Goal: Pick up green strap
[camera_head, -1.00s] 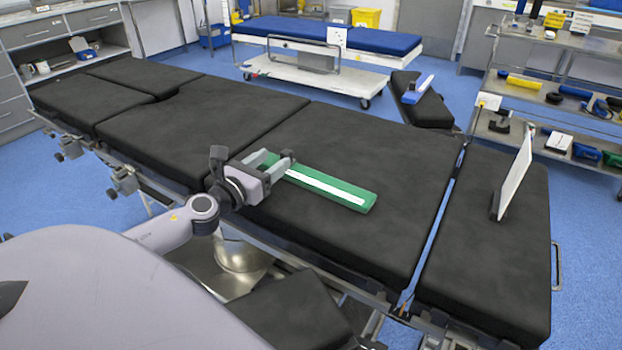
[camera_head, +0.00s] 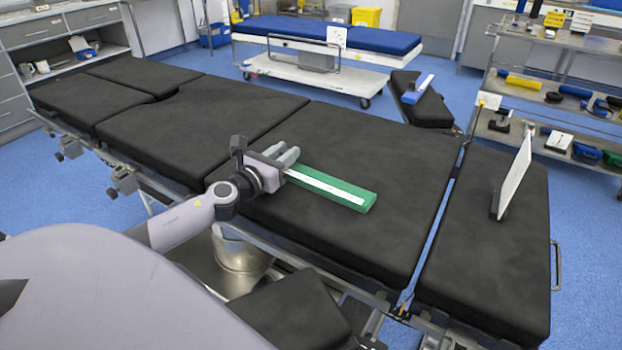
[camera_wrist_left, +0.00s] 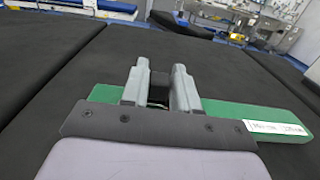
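The green strap (camera_head: 345,194) lies flat on the black operating table, with a white strip along its top. My left gripper (camera_head: 284,156) is at the strap's left end in the head view and hides that end. Whether the fingers touch the strap cannot be told. My right gripper is not in view.
The black operating table (camera_head: 355,140) has wide bare cushions around the strap. A white upright panel (camera_head: 514,174) stands on its right section. A blue object (camera_head: 418,88) lies on a side pad behind. A metal shelf cart (camera_head: 550,85) stands at the right.

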